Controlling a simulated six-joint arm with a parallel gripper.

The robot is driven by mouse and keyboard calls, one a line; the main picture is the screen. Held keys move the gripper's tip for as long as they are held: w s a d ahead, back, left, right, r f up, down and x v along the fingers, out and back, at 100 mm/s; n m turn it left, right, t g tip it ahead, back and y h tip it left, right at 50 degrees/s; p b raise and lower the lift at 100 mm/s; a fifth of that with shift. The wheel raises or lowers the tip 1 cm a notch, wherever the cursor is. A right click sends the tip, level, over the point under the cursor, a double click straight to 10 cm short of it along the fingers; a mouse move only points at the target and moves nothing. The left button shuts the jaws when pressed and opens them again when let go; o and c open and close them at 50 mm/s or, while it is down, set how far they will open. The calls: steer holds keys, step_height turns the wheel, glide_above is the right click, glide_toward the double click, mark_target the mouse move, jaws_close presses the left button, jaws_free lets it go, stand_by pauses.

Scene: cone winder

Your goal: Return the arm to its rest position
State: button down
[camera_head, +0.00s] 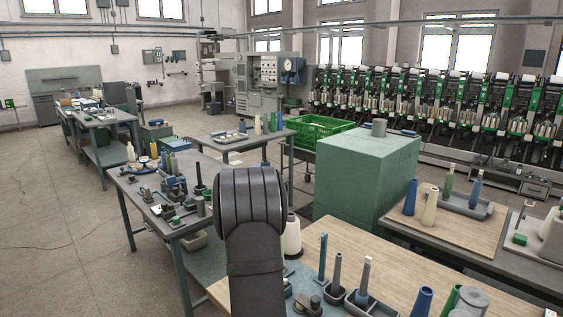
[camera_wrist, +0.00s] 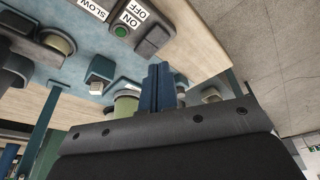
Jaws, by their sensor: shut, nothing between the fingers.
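My gripper shows in the wrist view, where its two narrow blue fingers (camera_wrist: 159,72) stand together in front of the dark palm. The fingers are shut and nothing shows between them. Ahead of them is a blue-grey machine panel with a green button (camera_wrist: 120,31) and labels reading ON, OFF and SLOW. The gap between fingertips and panel is hard to judge. In the head view a dark link of my arm (camera_head: 252,230) rises in the lower middle. My gripper cannot be seen there.
A wooden worktop (camera_head: 325,258) with trays and upright tubes lies at front right. A green cabinet (camera_head: 367,178) stands behind it. A grey table (camera_head: 128,183) with small parts is left of my arm. A green crate (camera_head: 318,131) sits behind. Open floor lies at far left.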

steer(key=shift+s+d+f+t, duration=0.1)
steer(key=shift+s+f+t, duration=0.3)
steer(key=shift+f, duration=0.3)
steer(key=shift+s+d+f+t, duration=0.1)
steer(key=shift+s+f+t, duration=0.25)
steer(key=shift+f, duration=0.3)
steer(key=shift+w+r, duration=0.15)
steer(key=shift+w+a+r+g, duration=0.15)
steer(key=shift+w+r+g, duration=0.3)
steer(key=shift+r, duration=0.2)
steer(key=f+g, duration=0.1)
steer(key=w+f+g, duration=0.1)
steer(key=f, duration=0.1)
steer(key=shift+a+f, duration=0.15)
